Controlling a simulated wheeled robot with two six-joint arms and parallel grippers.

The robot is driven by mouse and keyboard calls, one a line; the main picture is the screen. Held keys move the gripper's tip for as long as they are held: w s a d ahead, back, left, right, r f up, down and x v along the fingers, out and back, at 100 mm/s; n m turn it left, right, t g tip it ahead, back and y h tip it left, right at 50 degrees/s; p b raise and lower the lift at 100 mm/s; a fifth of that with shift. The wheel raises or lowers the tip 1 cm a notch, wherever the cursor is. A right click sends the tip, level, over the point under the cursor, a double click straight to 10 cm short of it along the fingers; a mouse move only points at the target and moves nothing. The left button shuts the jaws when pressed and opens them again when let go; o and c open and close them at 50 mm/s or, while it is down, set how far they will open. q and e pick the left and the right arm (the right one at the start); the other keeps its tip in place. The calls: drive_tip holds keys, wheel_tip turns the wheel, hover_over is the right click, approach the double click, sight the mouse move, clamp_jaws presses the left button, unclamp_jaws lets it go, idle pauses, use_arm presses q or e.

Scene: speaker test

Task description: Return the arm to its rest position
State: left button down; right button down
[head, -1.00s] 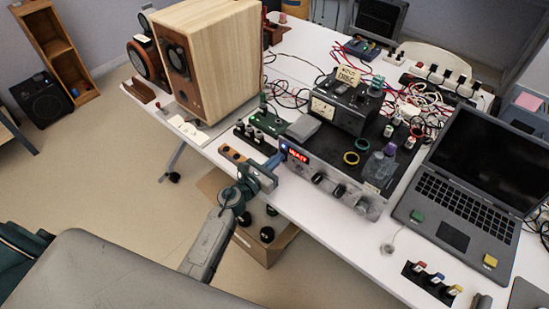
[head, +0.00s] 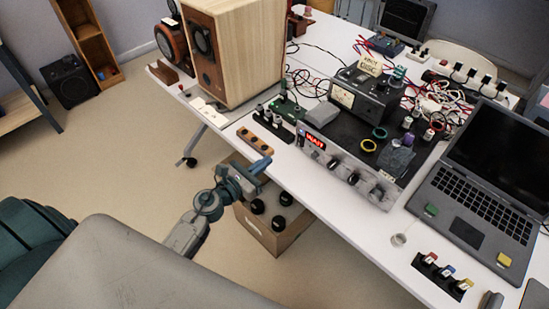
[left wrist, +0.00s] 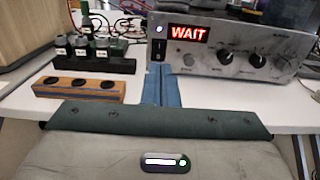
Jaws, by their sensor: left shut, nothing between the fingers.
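My left gripper (head: 262,164) is shut and empty, its blue fingertips together at the front edge of the white table. In the head view it is to the left of the grey amplifier unit (head: 345,170), apart from it. In the left wrist view, the shut blue fingers (left wrist: 162,90) point toward the unit's front, below its lit red "WAIT" display (left wrist: 188,33). A wooden block with dark round knobs (left wrist: 80,90) lies to the left of the fingers. My right gripper does not show.
A large wooden speaker (head: 240,55) stands behind on the table (head: 330,215). A cardboard box (head: 272,232) with black round items sits on the floor beneath my left gripper. A laptop (head: 470,205) is at the right. The floor at left has free room.

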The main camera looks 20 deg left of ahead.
use_arm(q)
drive_tip(key=s+a+f+n+g+y, duration=0.2)
drive_tip(key=s+a+f+n, duration=0.15)
drive_tip(key=f+n, duration=0.6)
drive_tip(key=s+a+f+n+g+y, duration=0.25)
drive_tip(key=s+f+n, duration=0.3)
drive_tip(key=f, duration=0.65)
drive_tip(key=s+a+f+n+g+y, duration=0.1)
drive_tip(key=s+a+f+n+y, duration=0.2)
drive_tip(key=f+n, duration=0.65)
drive_tip(key=s+d+f+n+g, duration=0.1)
drive_tip(key=s+f+n+g, duration=0.2)
drive_tip(key=s, duration=0.7)
drive_tip(key=s+d+f+n+g, duration=0.1)
drive_tip(key=s+f+n+g, duration=0.2)
drive_tip(key=s+f+n, duration=0.4)
drive_tip(key=s+d+f+n+g, duration=0.1)
drive_tip(key=s+f+n+g, duration=0.3)
drive_tip(key=s+f, duration=0.8)
drive_tip(key=s+n, duration=0.1)
drive_tip(key=s, duration=0.2)
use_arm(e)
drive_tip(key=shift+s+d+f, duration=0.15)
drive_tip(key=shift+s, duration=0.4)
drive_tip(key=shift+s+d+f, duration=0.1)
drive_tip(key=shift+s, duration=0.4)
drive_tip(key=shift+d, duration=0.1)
